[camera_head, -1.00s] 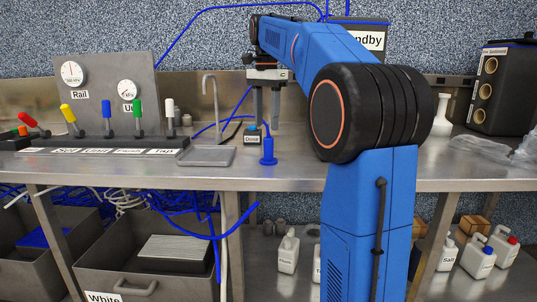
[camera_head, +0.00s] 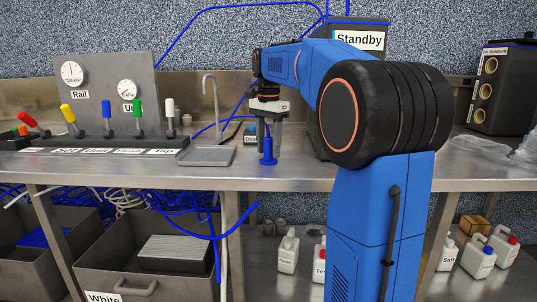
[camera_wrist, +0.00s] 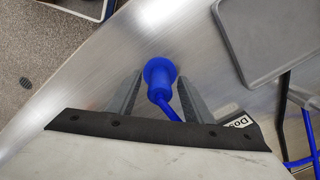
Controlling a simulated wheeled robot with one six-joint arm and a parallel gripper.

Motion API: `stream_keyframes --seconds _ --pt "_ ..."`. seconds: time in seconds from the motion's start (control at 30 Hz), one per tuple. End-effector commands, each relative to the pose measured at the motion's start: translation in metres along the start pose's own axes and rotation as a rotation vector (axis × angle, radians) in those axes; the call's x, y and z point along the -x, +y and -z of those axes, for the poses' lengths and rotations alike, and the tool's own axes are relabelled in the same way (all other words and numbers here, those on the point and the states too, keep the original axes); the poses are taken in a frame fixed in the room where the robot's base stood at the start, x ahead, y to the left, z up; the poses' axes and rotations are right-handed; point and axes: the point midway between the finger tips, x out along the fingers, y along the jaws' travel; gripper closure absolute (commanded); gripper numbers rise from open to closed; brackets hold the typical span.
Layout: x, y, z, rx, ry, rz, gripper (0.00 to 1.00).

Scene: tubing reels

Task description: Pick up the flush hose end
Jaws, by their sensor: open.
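The blue hose end (camera_head: 268,154) stands upright on its round flared base on the steel bench, near the front edge. In the wrist view the hose end (camera_wrist: 159,72) lies between the two grey fingers, with blue tube leading off from it. My gripper (camera_head: 267,141) points down right above and around its upper part. The gripper also shows in the wrist view (camera_wrist: 160,82), open, with a gap visible on each side. I cannot tell whether a finger touches it. No label reading flush is visible on this hose end.
A shallow grey tray (camera_head: 206,156) lies just left of the hose end. A small labelled block (camera_head: 250,139) sits behind it. The valve panel (camera_head: 112,92) with coloured levers stands further left. A dark Standby box (camera_head: 357,36) stands behind my arm. The bench's front edge is close.

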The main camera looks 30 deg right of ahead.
Motion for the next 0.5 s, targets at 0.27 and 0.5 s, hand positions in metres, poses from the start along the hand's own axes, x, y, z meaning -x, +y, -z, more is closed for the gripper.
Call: stream_keyframes --seconds 0.27,0.5 --pt "0.0003 0.0000 0.0000 0.000 0.000 0.000 0.90" --pt "0.0005 0.0000 0.0000 0.000 0.000 0.000 1.00"
